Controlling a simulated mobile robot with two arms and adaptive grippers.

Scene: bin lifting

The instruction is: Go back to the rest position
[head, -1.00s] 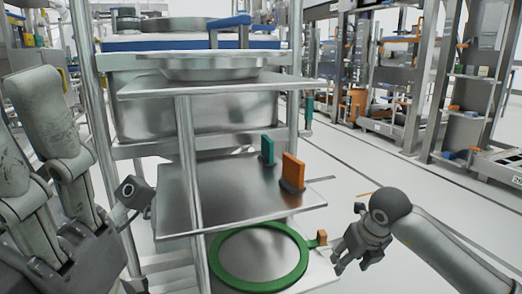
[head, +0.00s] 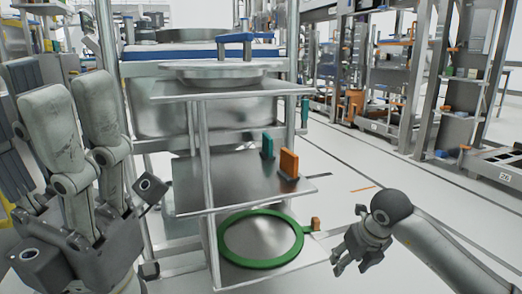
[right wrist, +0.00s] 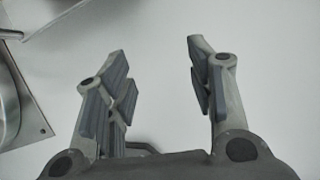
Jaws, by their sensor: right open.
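My right gripper (head: 351,263) hangs in the lower right of the head view, right of the rack and apart from it. In the right wrist view its two fingers (right wrist: 158,62) are spread, with only pale floor between them. My left gripper (head: 78,120) shows large and close at the left edge of the head view, its grey links pointing up. Whether its jaws are open or shut is unclear, and I see nothing held in it.
A metal rack (head: 232,200) stands in the middle, with a metal bin (head: 160,108) behind its upper shelf. A green ring (head: 228,250) lies on the low shelf. Orange (head: 288,163) and green (head: 267,147) blocks stand on the middle shelf.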

